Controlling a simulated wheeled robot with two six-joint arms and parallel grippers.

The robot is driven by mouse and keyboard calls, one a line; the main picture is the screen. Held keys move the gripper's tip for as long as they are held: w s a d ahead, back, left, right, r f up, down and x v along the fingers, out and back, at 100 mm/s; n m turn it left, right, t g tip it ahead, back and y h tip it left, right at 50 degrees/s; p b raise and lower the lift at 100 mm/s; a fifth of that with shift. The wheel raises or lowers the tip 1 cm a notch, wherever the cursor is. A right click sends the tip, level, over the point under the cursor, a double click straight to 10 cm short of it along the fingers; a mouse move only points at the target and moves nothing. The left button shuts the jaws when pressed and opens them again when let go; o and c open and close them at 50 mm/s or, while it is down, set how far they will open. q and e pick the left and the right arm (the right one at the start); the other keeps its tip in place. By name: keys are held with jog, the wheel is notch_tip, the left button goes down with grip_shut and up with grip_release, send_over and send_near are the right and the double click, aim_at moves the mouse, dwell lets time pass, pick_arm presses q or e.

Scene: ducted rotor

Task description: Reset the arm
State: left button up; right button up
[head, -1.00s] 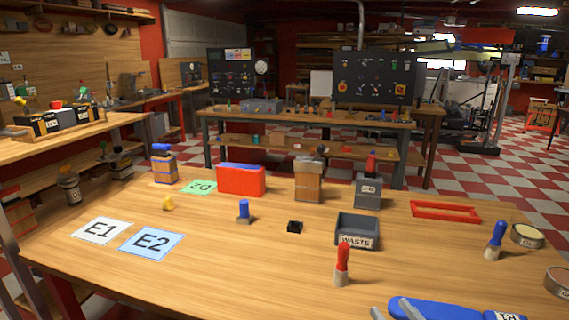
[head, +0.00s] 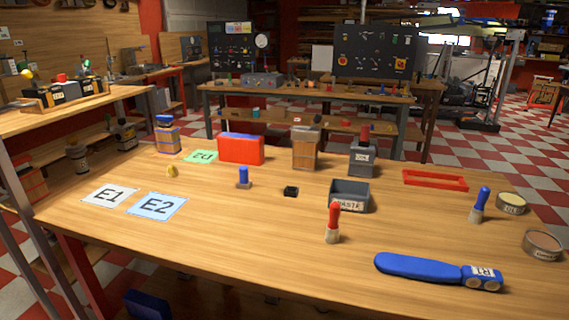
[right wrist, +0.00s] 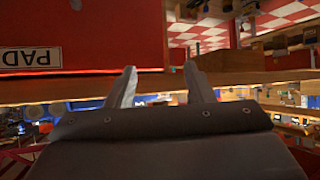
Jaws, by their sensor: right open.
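My right gripper (right wrist: 160,74) shows in the right wrist view with its two fingers apart and nothing between them. It is not in the head view. My left gripper is not in view. A blue tool (head: 425,268) with a white label on its right end lies at the front right of the wooden table (head: 270,235). Nothing covers it in the head view.
A red-handled brush (head: 333,222) and a blue-handled brush (head: 480,204) stand on the table. A dark WASTE bin (head: 349,204), a red box (head: 241,149) and a wooden container (head: 306,148) stand farther back. The front middle is clear. The wrist view shows a red PAD surface (right wrist: 100,40).

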jog(key=s+d+f+m+g+h, duration=0.1)
jog(key=s+d+f+g+h, duration=0.2)
jog(key=s, duration=0.5)
jog(key=s+d+f+m+g, duration=0.1)
jog(key=s+d+f+g, duration=0.3)
jog(key=s, duration=0.5)
notch_tip(320, 180, down, 20)
jog(key=f+g+p, duration=0.1)
jog(key=g+p, duration=0.1)
jog(key=p, duration=0.3)
pick_arm(q)
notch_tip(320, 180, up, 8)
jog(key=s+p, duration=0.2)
jog(key=p, duration=0.3)
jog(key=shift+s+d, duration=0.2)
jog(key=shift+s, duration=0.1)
pick_arm(e)
jog(key=s+f, duration=1.1)
jog(key=s, duration=0.3)
jog(key=shift+s+a+g, duration=0.35)
jog(key=shift+a+g, duration=0.05)
jog(key=shift+a, duration=0.05)
